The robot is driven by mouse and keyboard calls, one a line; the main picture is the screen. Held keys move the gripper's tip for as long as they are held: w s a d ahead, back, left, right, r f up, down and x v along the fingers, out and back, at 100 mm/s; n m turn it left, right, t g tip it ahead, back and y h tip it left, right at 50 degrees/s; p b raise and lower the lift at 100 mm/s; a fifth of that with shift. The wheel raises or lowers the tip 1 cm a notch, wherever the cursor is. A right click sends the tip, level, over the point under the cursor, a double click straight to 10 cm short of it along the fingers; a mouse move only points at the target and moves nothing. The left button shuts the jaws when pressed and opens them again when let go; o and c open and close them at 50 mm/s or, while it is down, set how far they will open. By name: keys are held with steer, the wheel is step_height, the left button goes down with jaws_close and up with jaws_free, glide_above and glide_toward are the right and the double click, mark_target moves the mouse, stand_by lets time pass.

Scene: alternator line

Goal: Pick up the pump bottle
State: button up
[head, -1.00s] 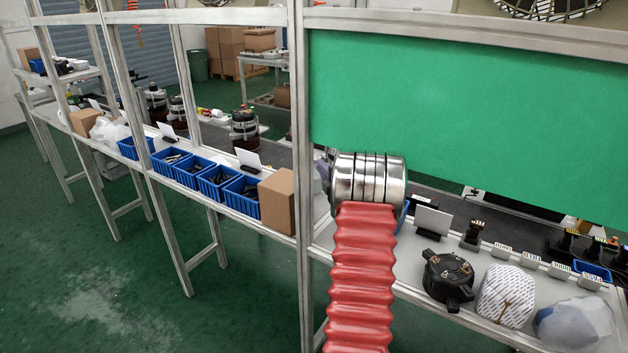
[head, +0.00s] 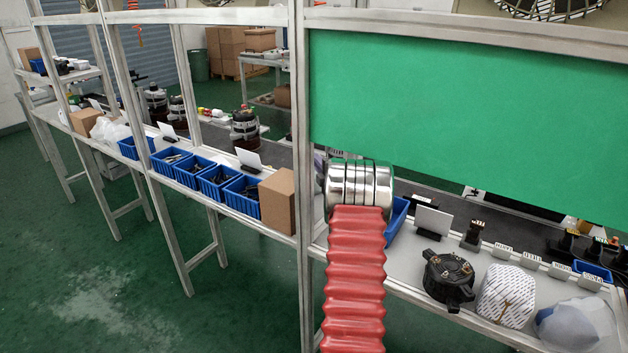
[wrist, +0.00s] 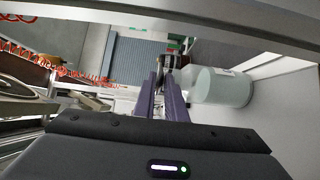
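The pump bottle (wrist: 222,87) shows in the wrist view as a pale, rounded bottle with a white label edge. It appears sideways in that picture, with its dark pump top (wrist: 170,62) on the left. My gripper (wrist: 162,78) has two purple fingers with a narrow gap between them. The fingertips are close to the pump top; I cannot tell whether they touch it. In the head view my silver wrist and red arm cover the bottle, and only a bit of purple finger (head: 320,165) shows.
A cardboard box (head: 277,201) and several blue bins (head: 214,184) stand left of a frame post (head: 303,120). A blue bin (head: 397,217) is right behind my wrist. A black part (head: 448,278) and wrapped items (head: 505,295) lie right. A green board (head: 460,120) hangs above.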

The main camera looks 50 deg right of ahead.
steer(key=shift+c, duration=0.5)
jaws_close()
stand_by(0.8)
steer(key=shift+r, duration=0.15)
stand_by(0.4)
steer(key=shift+r, duration=1.85)
steer(key=v, duration=1.8)
steer(key=shift+f, duration=0.1)
